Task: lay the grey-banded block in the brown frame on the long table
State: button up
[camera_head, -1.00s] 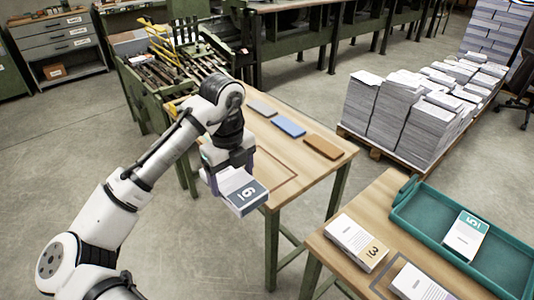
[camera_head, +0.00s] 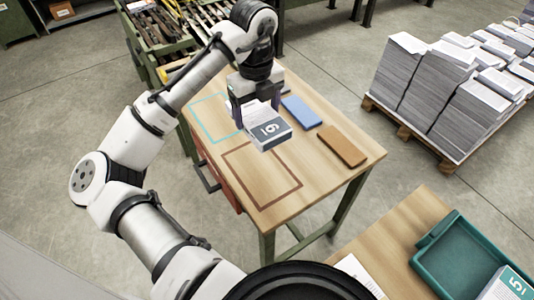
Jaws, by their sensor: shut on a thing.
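My gripper (camera_head: 256,106) is shut on the grey-banded block (camera_head: 268,130), a white block of pages with a dark grey band and a white numeral. The block is held above the long table (camera_head: 325,182), over the area at the far right of the brown frame. The brown frame (camera_head: 281,198) is a thin brown outline on the tabletop, and its inside looks empty. The block seems to be apart from the table, though the height of the gap is hard to judge.
A cyan outline (camera_head: 204,126) lies left of my gripper. A blue slab (camera_head: 301,112) and a brown slab (camera_head: 341,146) lie to the right. A second table (camera_head: 398,236) with a teal tray (camera_head: 421,262) stands at lower right. A pallet of paper stacks (camera_head: 434,95) stands beyond.

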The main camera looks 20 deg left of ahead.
jog(key=shift+w, duration=0.3)
jog(key=shift+f, duration=0.45)
notch_tip(320, 180, down, 19)
jog(key=shift+r+p, duration=0.1)
jog(key=shift+p, duration=1)
jog(key=shift+f, duration=0.2)
jog(key=o, duration=1.1)
jog(key=shift+o, duration=0.2)
jog(key=shift+r, duration=0.1)
notch_tip(320, 180, up, 12)
jog(key=b, duration=0.2)
